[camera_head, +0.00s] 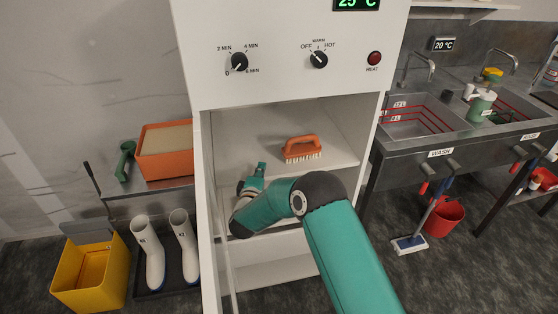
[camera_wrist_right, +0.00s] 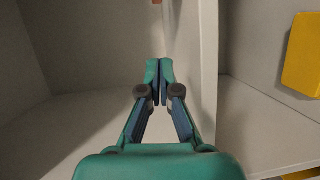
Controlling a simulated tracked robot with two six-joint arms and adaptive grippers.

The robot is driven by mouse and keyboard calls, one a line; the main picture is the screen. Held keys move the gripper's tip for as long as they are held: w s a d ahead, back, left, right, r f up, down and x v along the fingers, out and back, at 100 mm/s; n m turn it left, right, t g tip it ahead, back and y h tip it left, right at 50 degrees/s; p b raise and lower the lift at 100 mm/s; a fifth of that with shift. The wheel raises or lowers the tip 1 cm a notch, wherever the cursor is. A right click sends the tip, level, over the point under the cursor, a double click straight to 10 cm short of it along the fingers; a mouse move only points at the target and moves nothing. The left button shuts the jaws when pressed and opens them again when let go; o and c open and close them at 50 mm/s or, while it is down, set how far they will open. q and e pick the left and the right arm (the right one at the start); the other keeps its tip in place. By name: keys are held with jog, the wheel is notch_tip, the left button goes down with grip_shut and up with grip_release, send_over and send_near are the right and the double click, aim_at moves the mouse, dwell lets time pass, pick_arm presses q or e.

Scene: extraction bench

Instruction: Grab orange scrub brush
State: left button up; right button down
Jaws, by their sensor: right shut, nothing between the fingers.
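The orange scrub brush (camera_head: 302,147) has an orange handle and pale bristles pointing down. It sits on the white shelf (camera_head: 340,157) inside the open cabinet compartment. My right gripper (camera_head: 261,168) is inside the compartment, to the left of the brush and apart from it. In the right wrist view its fingers (camera_wrist_right: 159,72) are together with nothing between them. A small orange-brown bit shows at the top edge there; I cannot tell what it is. My left gripper is not in view.
The compartment's left wall (camera_head: 204,165) stands close to my right arm. A control panel (camera_head: 290,60) is above the opening. At left are an orange tray (camera_head: 165,164), white boots (camera_head: 148,252) and a yellow bin (camera_head: 92,275). Sinks (camera_head: 412,116) stand at right.

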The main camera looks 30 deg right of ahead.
jog(key=shift+w+r+h+b, duration=0.15)
jog(key=shift+w+h+b, duration=0.2)
jog(key=shift+h, duration=0.25)
jog(key=shift+w+d+r, duration=0.2)
jog(key=shift+r, duration=0.1)
jog(key=shift+w+d+r+h, duration=0.2)
jog(key=shift+d+r+h, duration=0.05)
jog(key=shift+h, duration=0.05)
jog(key=p+x, duration=0.1)
jog(key=x, duration=0.7)
jog(key=shift+w+d+f, duration=0.1)
jog(key=shift+w+d, duration=0.15)
jog(key=shift+w+d+p, duration=0.15)
jog(key=shift+d+p, duration=0.15)
jog(key=shift+p, duration=0.1)
jog(key=shift+s+d+p, duration=0.25)
jog(key=shift+s+d, duration=0.05)
jog(key=shift+s, duration=0.25)
jog(key=shift+s+d+p, duration=0.25)
jog(key=shift+s, duration=0.3)
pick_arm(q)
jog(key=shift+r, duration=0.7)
pick_arm(e)
jog(key=shift+s+d, duration=0.3)
jog(key=shift+s, duration=0.3)
